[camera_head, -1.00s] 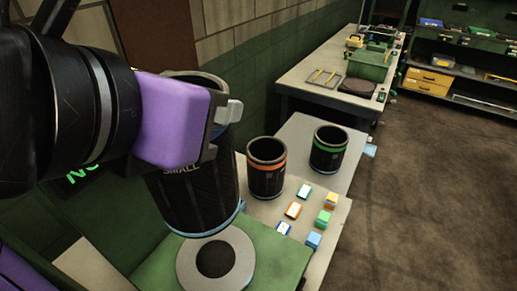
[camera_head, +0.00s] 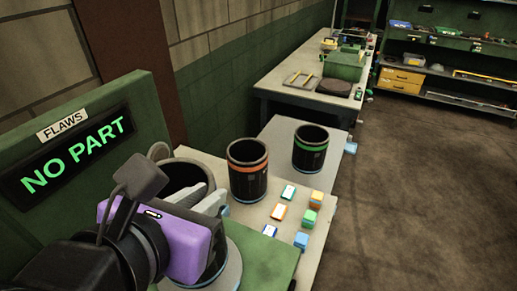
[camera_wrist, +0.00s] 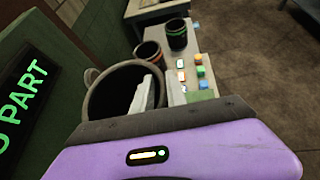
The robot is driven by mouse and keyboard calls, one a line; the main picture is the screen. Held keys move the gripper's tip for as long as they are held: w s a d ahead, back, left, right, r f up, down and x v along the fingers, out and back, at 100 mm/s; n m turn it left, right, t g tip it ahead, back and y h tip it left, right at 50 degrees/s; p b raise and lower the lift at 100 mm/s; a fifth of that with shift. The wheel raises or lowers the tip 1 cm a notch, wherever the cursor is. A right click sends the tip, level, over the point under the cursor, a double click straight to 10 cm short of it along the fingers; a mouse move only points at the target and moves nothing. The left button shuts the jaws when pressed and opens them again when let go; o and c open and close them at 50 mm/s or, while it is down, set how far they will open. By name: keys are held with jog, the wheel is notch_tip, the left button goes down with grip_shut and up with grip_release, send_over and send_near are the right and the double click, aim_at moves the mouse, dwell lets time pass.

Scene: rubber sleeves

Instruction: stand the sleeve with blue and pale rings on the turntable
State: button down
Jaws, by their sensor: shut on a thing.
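My gripper (camera_head: 203,199) is shut on the wall of a large dark sleeve (camera_head: 182,172), near its rim. In the wrist view the open mouth of the sleeve (camera_wrist: 106,92) faces up, with one pale finger over the mouth and the other outside the wall. The sleeve looks about upright. My purple gripper body hides most of it, so its rings are mostly hidden. The pale grey turntable (camera_head: 233,270) is directly below the sleeve, partly covered by it. I cannot tell whether the sleeve's bottom touches it.
A sleeve with an orange ring (camera_head: 247,180) and one with a green ring (camera_head: 310,152) stand on the bench behind. Several coloured blocks (camera_head: 301,240) lie to the right. A green panel with a screen reading NO PART (camera_head: 75,155) rises at left.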

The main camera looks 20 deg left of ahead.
notch_tip(320, 180, down, 5)
jog(key=shift+r, duration=0.2)
dwell(0.4)
jog(key=c, duration=1.3)
grip_release()
jog(key=shift+f, duration=0.15)
jog(key=shift+c, duration=0.2)
jog(key=v, duration=1.2)
jog(key=shift+b, duration=0.35)
